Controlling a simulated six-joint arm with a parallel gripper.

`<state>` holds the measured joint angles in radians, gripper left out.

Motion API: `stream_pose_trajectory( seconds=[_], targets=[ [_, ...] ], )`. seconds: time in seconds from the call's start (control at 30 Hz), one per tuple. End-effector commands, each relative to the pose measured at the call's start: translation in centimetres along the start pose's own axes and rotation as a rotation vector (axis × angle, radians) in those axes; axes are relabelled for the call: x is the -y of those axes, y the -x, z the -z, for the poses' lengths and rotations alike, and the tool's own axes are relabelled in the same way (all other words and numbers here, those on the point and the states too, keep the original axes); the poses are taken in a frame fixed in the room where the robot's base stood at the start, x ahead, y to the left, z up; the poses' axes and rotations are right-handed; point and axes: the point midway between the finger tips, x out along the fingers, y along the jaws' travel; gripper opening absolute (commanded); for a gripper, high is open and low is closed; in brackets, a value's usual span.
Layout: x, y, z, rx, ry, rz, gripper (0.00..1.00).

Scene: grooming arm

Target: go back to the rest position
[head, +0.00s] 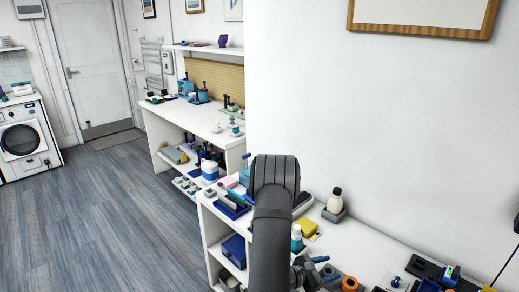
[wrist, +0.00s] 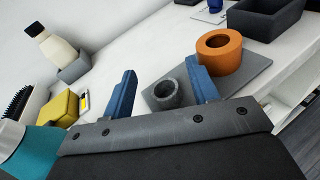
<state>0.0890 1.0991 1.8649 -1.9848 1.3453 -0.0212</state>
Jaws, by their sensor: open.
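My gripper (wrist: 160,75) shows its two blue fingers set wide apart in the wrist view, with nothing between them. It hangs above the white counter (wrist: 145,52). A grey ring-shaped cup (wrist: 167,95) and an orange ring (wrist: 219,54) on a grey plate (wrist: 252,77) lie beyond and beside the right finger. In the head view my dark arm rises in the lower middle, and my gripper (head: 318,268) is partly hidden behind it, low over the counter.
A cream bottle (wrist: 57,50) stands in a grey holder at the back. A yellow block (wrist: 60,108) and a teal bottle (wrist: 22,150) are close on the left. A dark tray (wrist: 273,18) is at the upper right. The floor (head: 95,215) left of the counter is clear.

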Motion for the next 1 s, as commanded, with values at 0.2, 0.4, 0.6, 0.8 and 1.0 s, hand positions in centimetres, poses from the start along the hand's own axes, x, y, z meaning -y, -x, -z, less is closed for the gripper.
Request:
stream_pose_trajectory(
  seconds=[0.2, 0.4, 0.6, 0.8, 1.0],
  targets=[
    [-0.5, 0.5, -3.1, 0.002, -0.003, 0.000, 0.54],
    [-0.2, 0.7, -5.1, 0.003, -0.004, 0.029, 0.54],
    [2.4, 0.5, -5.0, 0.017, -0.024, 0.180, 0.54],
    [4.9, 0.7, -4.8, 0.031, -0.046, 0.330, 0.54],
    [7.3, 1.4, -4.4, 0.045, -0.069, 0.481, 0.54]
  ],
)
